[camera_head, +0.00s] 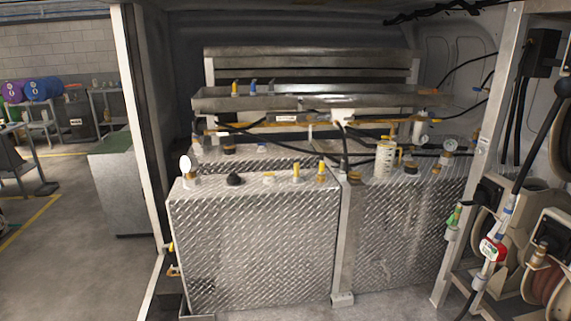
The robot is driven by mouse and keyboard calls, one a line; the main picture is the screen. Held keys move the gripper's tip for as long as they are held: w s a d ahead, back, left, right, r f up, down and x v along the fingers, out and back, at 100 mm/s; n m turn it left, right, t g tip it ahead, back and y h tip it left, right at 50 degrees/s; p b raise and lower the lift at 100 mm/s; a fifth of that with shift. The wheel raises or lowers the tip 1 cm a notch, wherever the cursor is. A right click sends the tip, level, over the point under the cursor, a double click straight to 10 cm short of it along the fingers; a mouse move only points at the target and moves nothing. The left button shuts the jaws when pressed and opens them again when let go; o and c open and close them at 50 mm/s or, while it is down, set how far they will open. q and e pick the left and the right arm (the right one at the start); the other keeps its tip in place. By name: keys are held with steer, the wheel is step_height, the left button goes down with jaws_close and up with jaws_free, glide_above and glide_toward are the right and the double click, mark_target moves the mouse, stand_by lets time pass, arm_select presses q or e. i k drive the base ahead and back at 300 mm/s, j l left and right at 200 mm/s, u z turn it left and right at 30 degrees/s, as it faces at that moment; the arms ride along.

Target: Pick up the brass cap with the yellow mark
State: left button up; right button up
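No cap with a clear yellow mark can be made out at this size. A small brass-coloured piece (354,176) sits on top of the diamond-plate tanks, near the white post. Two upright yellow-topped fittings, a left one (297,172) and a right one (321,171), stand on the front tank's top. A small upright yellow piece (235,88) stands on the metal shelf tray above, beside a blue one (253,86). Neither of my grippers is in view.
The front diamond-plate tank (255,247) also carries a gauge (186,164) and a black cap (234,180). A white post (343,240), hoses and a white cylinder (384,158) crowd the right. Hose reels (545,270) stand far right. Open floor (85,265) lies left.

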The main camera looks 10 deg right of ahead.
mark_target(355, 175)
steer(key=i+l+z, duration=0.15)
steer(key=i+z, duration=0.2)
steer(key=i, duration=0.15)
steer(key=i+z, duration=0.35)
steer(key=i, duration=0.15)
steer(key=i+j+z, duration=0.1)
steer(key=i+z, duration=0.25)
steer(key=i, duration=0.2)
